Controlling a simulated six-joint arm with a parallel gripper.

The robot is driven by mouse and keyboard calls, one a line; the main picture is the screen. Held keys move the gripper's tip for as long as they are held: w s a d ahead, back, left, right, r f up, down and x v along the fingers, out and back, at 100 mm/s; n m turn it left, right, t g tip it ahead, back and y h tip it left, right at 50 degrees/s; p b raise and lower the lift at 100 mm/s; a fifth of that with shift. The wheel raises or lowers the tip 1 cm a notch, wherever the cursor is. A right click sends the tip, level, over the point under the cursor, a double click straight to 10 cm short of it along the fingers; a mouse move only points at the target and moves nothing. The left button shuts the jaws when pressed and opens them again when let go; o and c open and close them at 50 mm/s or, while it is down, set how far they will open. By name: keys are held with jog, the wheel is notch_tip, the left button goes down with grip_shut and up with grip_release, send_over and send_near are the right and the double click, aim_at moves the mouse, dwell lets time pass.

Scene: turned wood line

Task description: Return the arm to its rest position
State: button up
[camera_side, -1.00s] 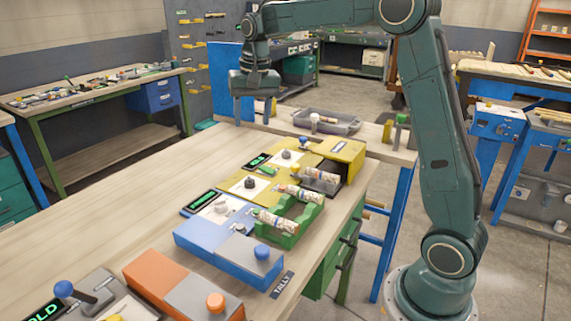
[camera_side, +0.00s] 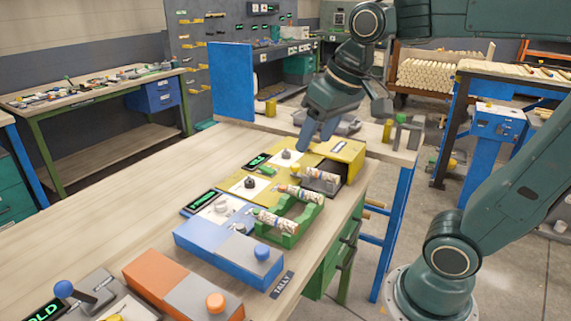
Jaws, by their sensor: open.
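My gripper (camera_side: 316,137) points down and a little to the left in the side view. Its bluish fingers are apart, with nothing seen between them. In the picture it sits in front of the grey bin and just above the far end of the yellow machine box (camera_side: 344,150). I cannot tell its exact height. My arm is folded, with its upper link running level across the top right and its lower link leaning right.
The wooden bench (camera_side: 130,210) carries yellow units, a blue box (camera_side: 215,248), an orange box (camera_side: 160,280) and a green rack (camera_side: 290,228) with printed cylinders. A blue panel (camera_side: 231,82) stands behind. A grey bin (camera_side: 345,127) is partly hidden by my gripper. The bench's left part is clear.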

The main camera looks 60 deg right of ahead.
jog(key=s+a+f+n+t, duration=0.1)
jog(key=s+f, duration=0.3)
jog(key=s, duration=0.4)
jog(key=shift+s+a+f+n, duration=0.2)
jog(key=shift+a+n, duration=0.15)
jog(key=shift+n, duration=0.35)
